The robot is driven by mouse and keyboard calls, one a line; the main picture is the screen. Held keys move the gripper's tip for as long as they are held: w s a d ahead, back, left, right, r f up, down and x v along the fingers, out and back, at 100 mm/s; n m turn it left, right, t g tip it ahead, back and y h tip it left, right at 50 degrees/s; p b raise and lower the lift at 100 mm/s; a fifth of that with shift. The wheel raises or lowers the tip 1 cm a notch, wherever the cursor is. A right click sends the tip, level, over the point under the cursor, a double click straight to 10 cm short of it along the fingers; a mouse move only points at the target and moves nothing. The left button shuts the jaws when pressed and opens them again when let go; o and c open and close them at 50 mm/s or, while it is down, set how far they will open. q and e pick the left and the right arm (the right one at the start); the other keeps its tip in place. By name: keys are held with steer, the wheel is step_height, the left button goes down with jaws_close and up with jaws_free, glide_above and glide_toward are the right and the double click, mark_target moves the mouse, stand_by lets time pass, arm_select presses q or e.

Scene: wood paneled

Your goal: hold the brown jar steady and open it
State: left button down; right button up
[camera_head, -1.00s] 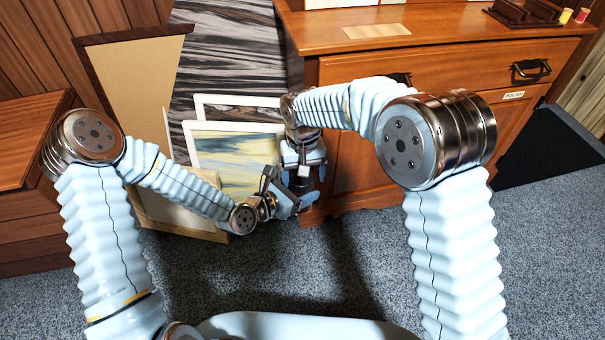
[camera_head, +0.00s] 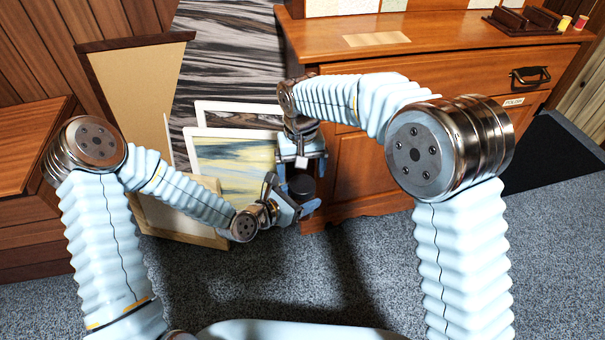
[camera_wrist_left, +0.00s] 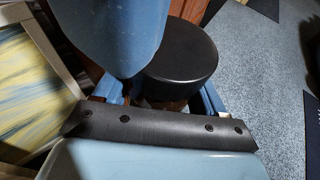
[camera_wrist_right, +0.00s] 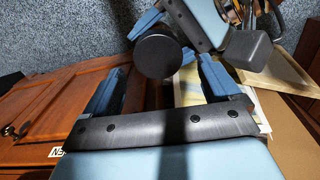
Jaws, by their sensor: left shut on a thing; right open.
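The jar shows mostly as its round black lid (camera_head: 301,186), in front of the wooden cabinet. The lid also shows in the left wrist view (camera_wrist_left: 182,55) and the right wrist view (camera_wrist_right: 157,56). The jar's brown body is largely hidden below the lid and behind my left gripper. My left gripper (camera_head: 296,208) is shut on the jar from the left and holds it above the floor. My right gripper (camera_head: 302,168) is open above the jar and points down. In the right wrist view the lid lies beyond and between its spread fingers, apart from them.
The wooden cabinet (camera_head: 440,62) stands close behind the grippers. Framed pictures (camera_head: 232,160) lean behind my left forearm. A wooden furniture piece (camera_head: 28,150) is at the left. Grey carpet (camera_head: 270,275) below the grippers is clear.

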mark_target(303, 184)
steer(key=shift+s+d+m, duration=0.1)
steer(key=shift+d+m, duration=0.05)
steer(key=shift+m, duration=0.95)
steer(key=shift+d+r+m, duration=0.1)
steer(key=shift+r+m, duration=0.15)
steer(key=shift+m, duration=0.65)
step_height(303, 184, up, 2)
steer(key=m, duration=0.4)
steer(key=shift+r, duration=0.2)
steer(key=shift+m, duration=0.3)
step_height(303, 184, down, 8)
steer(key=shift+r, duration=0.15)
steer(key=c, duration=1.1)
steer(key=n, duration=0.5)
steer(key=shift+n, duration=0.4)
steer(key=shift+r, duration=0.15)
